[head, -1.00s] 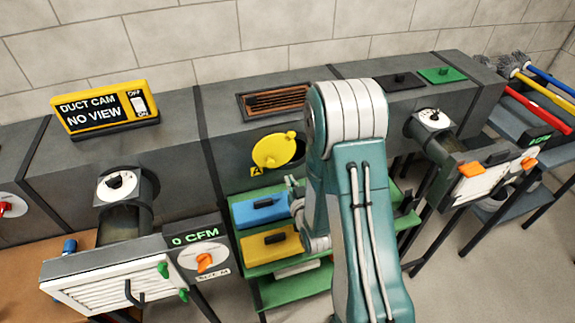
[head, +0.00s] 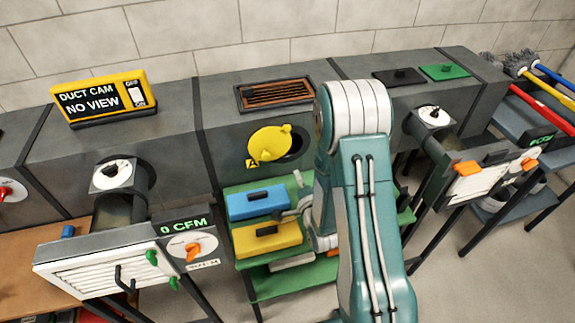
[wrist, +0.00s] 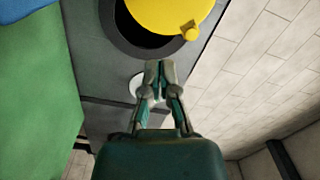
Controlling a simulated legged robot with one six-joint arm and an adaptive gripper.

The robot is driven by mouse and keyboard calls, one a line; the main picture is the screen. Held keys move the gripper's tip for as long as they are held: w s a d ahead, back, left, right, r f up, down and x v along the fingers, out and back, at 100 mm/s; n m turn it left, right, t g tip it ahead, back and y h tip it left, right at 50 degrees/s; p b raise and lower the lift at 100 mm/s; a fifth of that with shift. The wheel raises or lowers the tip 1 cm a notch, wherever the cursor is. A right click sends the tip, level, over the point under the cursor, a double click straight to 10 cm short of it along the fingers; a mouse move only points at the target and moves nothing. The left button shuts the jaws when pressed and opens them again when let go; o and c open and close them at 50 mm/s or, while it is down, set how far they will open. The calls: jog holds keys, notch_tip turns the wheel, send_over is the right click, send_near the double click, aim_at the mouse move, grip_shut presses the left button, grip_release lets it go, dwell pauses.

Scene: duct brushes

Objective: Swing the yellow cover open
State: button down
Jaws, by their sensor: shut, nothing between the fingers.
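The yellow cover (head: 268,143) is a round disc with a small tab, on the front face of the grey duct. It sits to the left of a dark round opening (head: 294,147), which is partly uncovered. In the wrist view the cover (wrist: 170,12) is at the top edge, its tab (wrist: 190,31) at its lower right, with the dark opening (wrist: 137,35) showing beyond its rim. My gripper (wrist: 161,66) is shut and empty, below the tab in that picture and apart from it. In the head view my arm hides much of the gripper.
A blue box (head: 258,202) and a yellow box (head: 267,240) stand on a green shelf (head: 275,285) below the cover. A vented filter unit (head: 100,270) juts out at left. Another unit (head: 480,180) juts out at right.

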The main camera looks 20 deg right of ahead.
send_near(269, 148)
jog(key=w+d, duration=0.4)
jog(key=w, duration=0.1)
jog(key=shift+d+r, duration=0.2)
jog(key=shift+d, duration=0.05)
jog(key=a, duration=0.2)
jog(key=a+f, duration=0.1)
jog(key=shift+w+a, duration=0.15)
jog(key=shift+w, duration=0.15)
jog(key=shift+a+f, duration=0.1)
jog(key=shift+a, duration=0.3)
jog(key=shift+d, duration=0.15)
jog(key=shift+a+r+m, duration=0.2)
jog(key=shift+a+m, duration=0.2)
jog(key=shift+m, duration=0.1)
